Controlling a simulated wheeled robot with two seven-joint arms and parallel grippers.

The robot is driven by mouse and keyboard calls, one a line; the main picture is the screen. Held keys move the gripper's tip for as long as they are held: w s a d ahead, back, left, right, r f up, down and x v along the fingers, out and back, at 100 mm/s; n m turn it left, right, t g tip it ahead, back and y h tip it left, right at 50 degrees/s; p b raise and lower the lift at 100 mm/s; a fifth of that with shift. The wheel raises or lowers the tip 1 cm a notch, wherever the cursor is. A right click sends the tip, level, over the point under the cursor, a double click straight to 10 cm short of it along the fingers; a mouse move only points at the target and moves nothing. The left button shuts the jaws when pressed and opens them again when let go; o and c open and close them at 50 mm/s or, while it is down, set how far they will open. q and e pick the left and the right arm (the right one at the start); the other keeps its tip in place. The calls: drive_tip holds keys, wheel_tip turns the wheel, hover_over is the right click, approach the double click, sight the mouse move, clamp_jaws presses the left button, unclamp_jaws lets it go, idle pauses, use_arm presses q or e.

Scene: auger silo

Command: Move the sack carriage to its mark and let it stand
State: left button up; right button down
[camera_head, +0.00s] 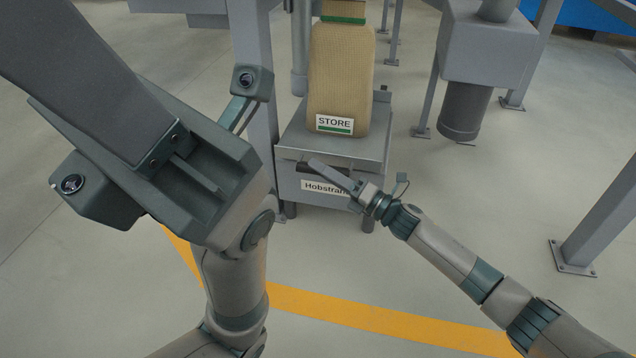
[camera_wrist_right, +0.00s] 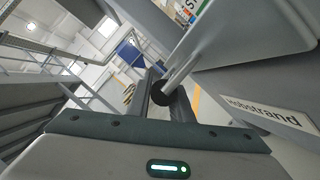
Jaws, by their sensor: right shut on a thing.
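The sack carriage (camera_head: 289,187) is a grey wheeled-looking box with a "Hobstrand" label, standing upright at upper centre in the head view. A tan sack (camera_head: 341,75) with a "STORE" label stands on its top plate. My right gripper (camera_head: 327,172) is at the carriage's front, shut on its bar handle. I cannot identify the carriage's mark.
A yellow floor line (camera_head: 350,312) crosses in front of the carriage. A grey post (camera_head: 253,100) stands close at its left. A hopper with a dark spout (camera_head: 464,108) and a leg (camera_head: 598,222) stand to the right. Open floor lies between them.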

drive_tip(key=shift+w+d, duration=0.25)
drive_tip(key=shift+w, duration=0.3)
drive_tip(key=shift+w+d, duration=0.25)
drive_tip(key=shift+w, duration=0.4)
drive_tip(key=c, duration=1.6)
unclamp_jaws()
drive_tip(key=shift+a, duration=0.15)
drive_tip(key=shift+s, duration=0.2)
